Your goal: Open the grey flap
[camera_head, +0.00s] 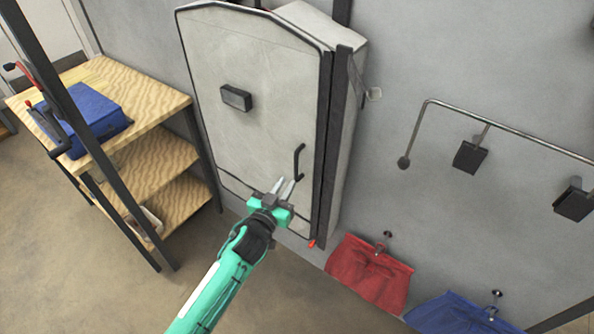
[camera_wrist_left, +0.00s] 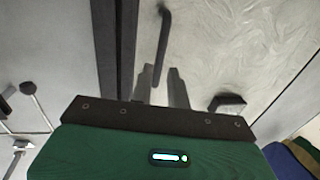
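The grey flap (camera_head: 255,125) is the large pale front of a wall cabinet, and it looks closed. A black bar handle (camera_head: 299,162) sits near its lower right edge. My left gripper (camera_head: 286,182) is in front of the flap, just below and left of the handle's lower end. Its two fingers are apart with nothing held. In the left wrist view the handle (camera_wrist_left: 162,45) runs down to between the open fingertips (camera_wrist_left: 160,72). I cannot tell whether the fingers are around it or short of it. My right gripper is not in view.
A wooden shelf unit (camera_head: 150,98) with a blue box (camera_head: 95,112) stands left of the cabinet. A metal rail (camera_head: 500,122) with black clips is on the wall at right. Red cloth (camera_head: 368,273) and blue cloth (camera_head: 455,314) hang below. The floor at lower left is clear.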

